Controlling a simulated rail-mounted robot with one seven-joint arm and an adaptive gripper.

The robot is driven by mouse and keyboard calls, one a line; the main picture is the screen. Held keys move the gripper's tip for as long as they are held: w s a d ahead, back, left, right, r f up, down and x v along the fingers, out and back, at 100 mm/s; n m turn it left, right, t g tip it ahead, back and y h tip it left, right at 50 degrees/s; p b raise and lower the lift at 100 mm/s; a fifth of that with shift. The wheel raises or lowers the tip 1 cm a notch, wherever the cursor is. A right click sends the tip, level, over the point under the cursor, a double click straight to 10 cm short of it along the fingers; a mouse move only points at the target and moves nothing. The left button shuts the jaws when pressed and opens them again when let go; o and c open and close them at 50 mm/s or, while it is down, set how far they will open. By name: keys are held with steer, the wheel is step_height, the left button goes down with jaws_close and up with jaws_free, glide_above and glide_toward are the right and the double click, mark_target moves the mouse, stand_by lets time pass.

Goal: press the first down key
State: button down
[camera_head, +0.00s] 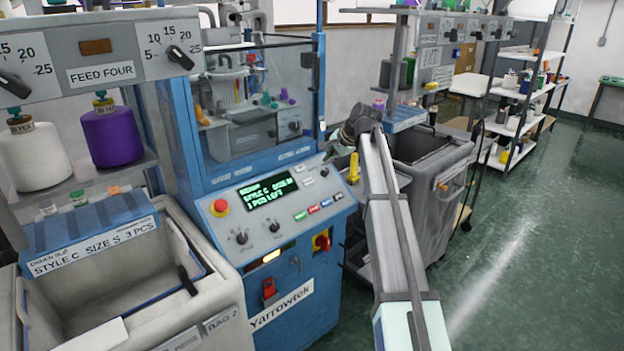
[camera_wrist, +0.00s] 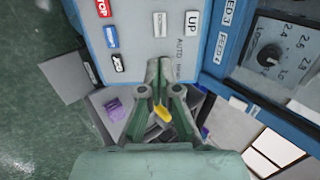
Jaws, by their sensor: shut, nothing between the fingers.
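In the wrist view the grey control panel fills the upper middle. A pale key (camera_wrist: 160,24) with faint sideways lettering, apparently the down key, sits left of the white UP key (camera_wrist: 191,22). My gripper (camera_wrist: 160,68) is shut and empty, its fingertips below these two keys in the picture and apart from them. Whether the tips touch the panel I cannot tell. In the head view the panel (camera_head: 230,222) is on the blue knitting machine, with a lit green display (camera_head: 268,192). My arm's dark far end is right of the panel; the fingertips are not clear there.
The wrist view also shows a red STOP key (camera_wrist: 104,8), a blue key (camera_wrist: 111,36) and a white-and-black key (camera_wrist: 121,66). The head view shows a red knob (camera_head: 221,207), a red-yellow switch (camera_head: 321,241), a grey bin (camera_head: 428,185) at right, and open green floor (camera_head: 545,200).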

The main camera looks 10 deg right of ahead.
mark_target(309, 181)
steer(key=p+x, duration=0.3)
steer(key=x, duration=0.9)
steer(key=shift+w+a+f+p, duration=0.2)
steer(key=shift+w+p, duration=0.1)
steer(key=shift+w+a+f, duration=0.2)
steer(key=shift+w+f, duration=0.05)
steer(key=shift+f, duration=0.3)
steer(key=shift+x, duration=0.75)
steer(key=shift+s+d+r, duration=0.15)
steer(key=shift+s+r, duration=0.2)
steer(key=shift+r, duration=0.1)
steer(key=b+v, duration=0.1)
steer(key=v, duration=1.2)
steer(key=shift+d+r, duration=0.1)
steer(key=shift+d, duration=0.05)
